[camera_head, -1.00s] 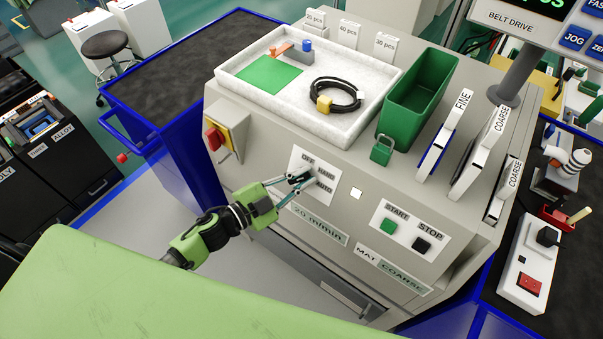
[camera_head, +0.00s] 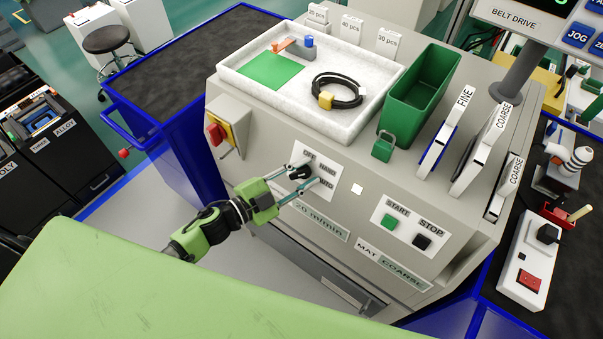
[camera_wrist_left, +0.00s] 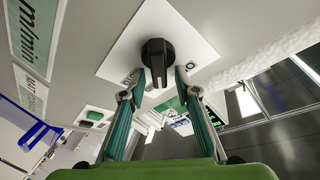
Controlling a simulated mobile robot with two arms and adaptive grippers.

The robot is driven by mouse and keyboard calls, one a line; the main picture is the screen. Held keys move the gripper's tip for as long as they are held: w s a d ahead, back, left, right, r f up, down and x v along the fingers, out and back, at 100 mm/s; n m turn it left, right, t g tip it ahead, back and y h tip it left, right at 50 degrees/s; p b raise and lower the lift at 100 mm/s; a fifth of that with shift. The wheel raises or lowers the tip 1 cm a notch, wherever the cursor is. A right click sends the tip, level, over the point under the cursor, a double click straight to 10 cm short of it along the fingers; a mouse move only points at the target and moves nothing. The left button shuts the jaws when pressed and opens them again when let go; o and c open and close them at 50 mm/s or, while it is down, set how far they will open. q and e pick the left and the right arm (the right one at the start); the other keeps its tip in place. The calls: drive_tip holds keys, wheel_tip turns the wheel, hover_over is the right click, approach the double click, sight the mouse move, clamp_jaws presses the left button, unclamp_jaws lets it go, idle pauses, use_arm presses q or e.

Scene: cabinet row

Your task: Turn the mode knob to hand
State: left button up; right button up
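The mode knob (camera_head: 299,173) is a black knob on a white plate on the sloping front of the grey machine. OFF, HAND and AUTO are printed around it. In the left wrist view the knob (camera_wrist_left: 157,58) is near the middle, its grip bar toward my gripper. My left gripper (camera_head: 304,176) is open at the plate, with one finger on each side of the knob. In the wrist view the fingertips (camera_wrist_left: 159,80) stand apart with gaps to the bar. I cannot tell which label the knob points to. My right gripper is not in view.
A red-and-yellow switch (camera_head: 217,134) sticks out left of the plate. A white tray (camera_head: 235,88) and a green bin (camera_head: 396,118) stand above.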

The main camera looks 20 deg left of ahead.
use_arm(q)
drive_tip(key=v, duration=1.2)
drive_tip(key=shift+f, duration=0.1)
drive_tip(key=s+a+f+n+g+y, duration=0.15)
drive_tip(key=a+f+n+y, duration=0.3)
drive_tip(key=f, duration=0.85)
drive_tip(key=s+a+f+n+g+y, duration=0.1)
drive_tip(key=s+a+f+n+y, duration=0.3)
drive_tip(key=f, duration=0.8)
drive_tip(key=s+f+n+g+y+b, duration=0.1)
drive_tip(key=s+f+n+g+b, duration=0.35)
drive_tip(key=s+f, duration=1.2)
drive_tip(key=s+d+f+g+p, duration=0.2)
drive_tip(key=s+d+f+g, duration=0.3)
drive_tip(key=s, duration=0.6)
wheel_tip(320, 180, down, 2)
drive_tip(key=shift+d+f+g+p, duration=0.25)
drive_tip(key=shift+g+p, duration=0.05)
